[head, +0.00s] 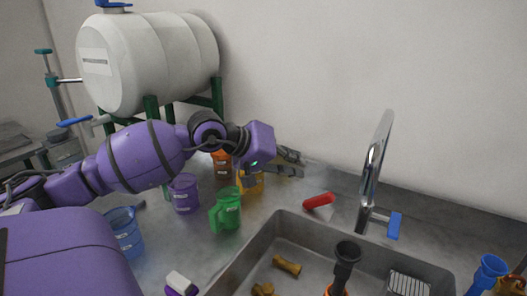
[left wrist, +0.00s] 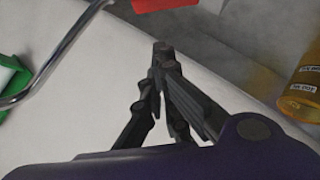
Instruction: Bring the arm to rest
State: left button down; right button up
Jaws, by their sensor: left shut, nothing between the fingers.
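My left arm reaches in from the left in the head view, and its purple wrist is above the counter behind the sink. My left gripper (head: 299,163) points right, close to the back wall. In the left wrist view, its dark fingers (left wrist: 162,48) come together at the tips with nothing between them. My right gripper does not show in either view.
A white tank (head: 160,55) stands on a green frame behind my arm. A sink (head: 283,235), a faucet (head: 374,165) and a red-handled object (head: 319,201) lie to the right.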

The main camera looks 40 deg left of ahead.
pick_arm(q)
jog(key=d+v, duration=0.1)
jog(key=v, duration=0.7)
jog(key=shift+s+r, duration=0.15)
jog(key=shift+r, duration=0.15)
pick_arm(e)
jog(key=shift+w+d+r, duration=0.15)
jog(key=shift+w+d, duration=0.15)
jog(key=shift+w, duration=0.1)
